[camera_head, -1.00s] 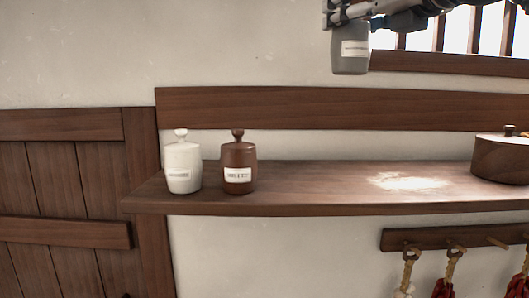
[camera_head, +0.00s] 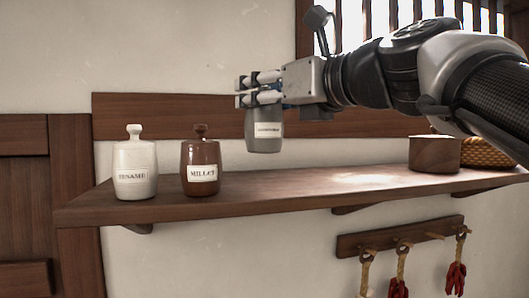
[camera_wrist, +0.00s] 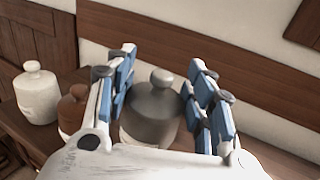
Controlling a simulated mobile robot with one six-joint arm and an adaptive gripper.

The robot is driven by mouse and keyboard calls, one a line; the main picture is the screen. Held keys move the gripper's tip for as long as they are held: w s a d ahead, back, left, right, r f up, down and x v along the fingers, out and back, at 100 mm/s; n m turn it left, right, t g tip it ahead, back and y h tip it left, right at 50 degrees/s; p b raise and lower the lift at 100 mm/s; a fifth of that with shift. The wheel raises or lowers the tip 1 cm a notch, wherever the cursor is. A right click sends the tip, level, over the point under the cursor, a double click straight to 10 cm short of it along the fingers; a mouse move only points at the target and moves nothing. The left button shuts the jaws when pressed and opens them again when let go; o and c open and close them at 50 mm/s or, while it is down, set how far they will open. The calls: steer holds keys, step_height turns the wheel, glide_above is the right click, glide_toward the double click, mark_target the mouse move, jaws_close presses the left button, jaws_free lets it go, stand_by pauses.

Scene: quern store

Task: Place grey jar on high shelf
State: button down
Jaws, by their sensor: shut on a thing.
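The grey jar (camera_head: 264,134) is held upright by my gripper (camera_head: 258,96), which is shut around its top. In the head view the jar hangs over the high shelf (camera_head: 310,190), its base appearing above the board. It is to the right of the brown jar labelled MILLET (camera_head: 201,170) and the white jar labelled SESAME (camera_head: 135,168), apart from both. In the wrist view the grey jar (camera_wrist: 152,115) with its round knob sits between the blue-padded fingers (camera_wrist: 160,88). Its own label is too blurred to read, and its base is hidden there.
A round wooden pot (camera_head: 434,155) and a woven basket (camera_head: 487,153) stand farther right on the shelf. The shelf between the brown jar and the pot is bare. Below is a peg rail (camera_head: 400,236) with hanging red bundles. A barred window is above right.

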mark_target(275, 132)
steer(key=shift+f+b, duration=1.05)
steer(key=shift+f, duration=1.95)
steer(key=shift+f, duration=0.15)
steer(key=c, duration=0.7)
jaws_free()
steer(key=shift+c, duration=0.2)
